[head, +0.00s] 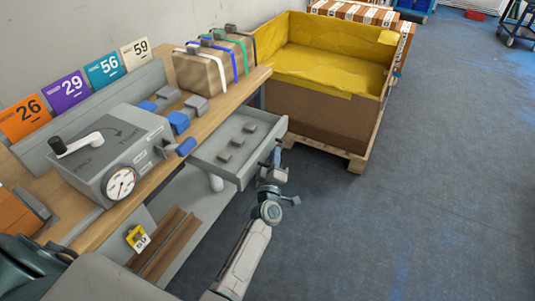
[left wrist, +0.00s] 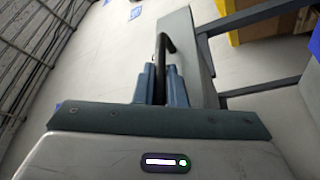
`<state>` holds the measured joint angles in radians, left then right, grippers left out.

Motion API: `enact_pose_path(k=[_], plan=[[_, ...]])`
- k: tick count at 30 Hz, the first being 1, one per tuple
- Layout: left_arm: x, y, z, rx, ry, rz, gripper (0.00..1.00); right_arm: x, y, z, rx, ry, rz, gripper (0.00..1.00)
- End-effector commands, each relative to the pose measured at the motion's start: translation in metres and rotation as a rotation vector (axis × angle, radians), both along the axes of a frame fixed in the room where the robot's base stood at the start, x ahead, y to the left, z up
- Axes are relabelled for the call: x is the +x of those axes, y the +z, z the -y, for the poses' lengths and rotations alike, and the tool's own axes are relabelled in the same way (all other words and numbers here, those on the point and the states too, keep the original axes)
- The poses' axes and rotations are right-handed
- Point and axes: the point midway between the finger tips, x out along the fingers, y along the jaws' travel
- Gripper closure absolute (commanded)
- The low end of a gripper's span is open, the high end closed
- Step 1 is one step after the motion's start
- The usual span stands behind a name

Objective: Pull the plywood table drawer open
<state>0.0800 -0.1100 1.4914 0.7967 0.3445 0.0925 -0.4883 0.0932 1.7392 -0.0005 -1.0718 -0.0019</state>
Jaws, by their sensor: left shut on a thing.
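The plywood table (head: 258,76) stands along the wall. Its grey drawer (head: 262,128) is pulled out toward the aisle, and its open inside shows several small grey blocks. My left gripper (head: 276,161) is at the drawer's outer front face. In the left wrist view, the gripper fingers (left wrist: 162,86) are shut on a black bar handle (left wrist: 163,48) on the grey drawer front (left wrist: 188,50). In the head view the handle is mostly hidden by the gripper. My right gripper is not in view.
A large cardboard bin with a yellow lining (head: 330,60) stands on a pallet (head: 345,157) just beyond the drawer. A grey machine with a dial (head: 110,160) and blue and grey clips (head: 178,122) are on the tabletop. The blue floor (head: 430,190) to the right is clear.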

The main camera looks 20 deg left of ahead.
Motion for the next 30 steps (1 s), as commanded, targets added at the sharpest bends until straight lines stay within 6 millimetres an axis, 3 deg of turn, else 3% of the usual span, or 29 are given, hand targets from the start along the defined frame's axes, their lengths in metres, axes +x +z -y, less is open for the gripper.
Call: enact_pose_path(k=[10, 12, 22, 27, 30], plan=[[0.000, -0.001, 0.001, 0.000, 0.000, -0.001, 1.00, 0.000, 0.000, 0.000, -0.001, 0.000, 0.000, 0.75], [0.000, -0.001, 0.001, 0.000, 0.000, -0.001, 0.80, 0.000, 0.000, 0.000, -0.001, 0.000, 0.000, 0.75], [-0.002, -0.001, 0.001, 0.000, 0.000, -0.001, 0.80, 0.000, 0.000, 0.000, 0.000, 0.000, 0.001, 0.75], [-0.022, -0.008, 0.007, -0.003, 0.000, -0.002, 0.80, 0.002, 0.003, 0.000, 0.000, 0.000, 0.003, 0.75], [-0.042, -0.014, 0.012, -0.002, 0.000, -0.004, 0.80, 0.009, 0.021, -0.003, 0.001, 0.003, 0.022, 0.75]])
